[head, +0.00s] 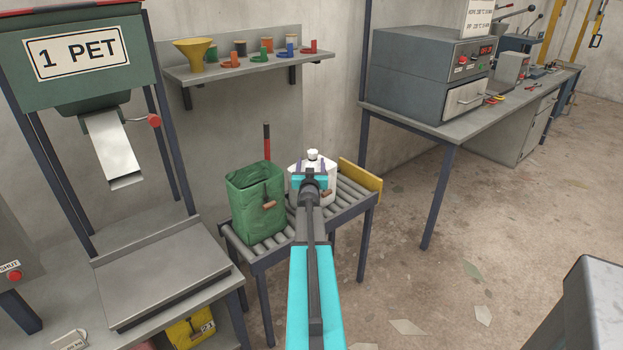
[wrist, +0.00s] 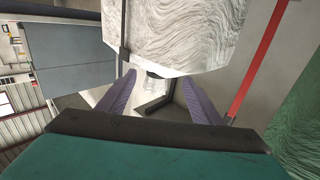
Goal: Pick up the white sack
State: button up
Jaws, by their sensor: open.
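The white sack (head: 330,181) stands upright on the roller table, with a knob-like tied top, partly hidden behind my gripper (head: 313,164). In the wrist view the sack (wrist: 175,32) fills the upper middle, its wrinkled side facing the camera. A small dark piece shows at its near edge. My gripper's two purple fingers (wrist: 161,98) are spread wide and nothing is clearly held between them. In the head view the fingers appear on either side of the sack's upper part. I cannot tell whether they touch it.
A yellow end plate (head: 360,181) bounds the right. A shelf (head: 245,68) with a funnel and spools hangs behind. The floor at right is mostly clear.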

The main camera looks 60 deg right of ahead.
aim_at(312, 161)
jog(key=shift+p+x, duration=0.5)
jog(key=shift+x, duration=1.9)
jog(key=shift+s+d, duration=0.1)
jog(key=shift+s, duration=0.05)
jog(key=c, duration=1.3)
grip_shut()
jog(key=shift+f, duration=0.1)
jog(key=shift+f, duration=0.15)
jog(key=shift+s, duration=0.1)
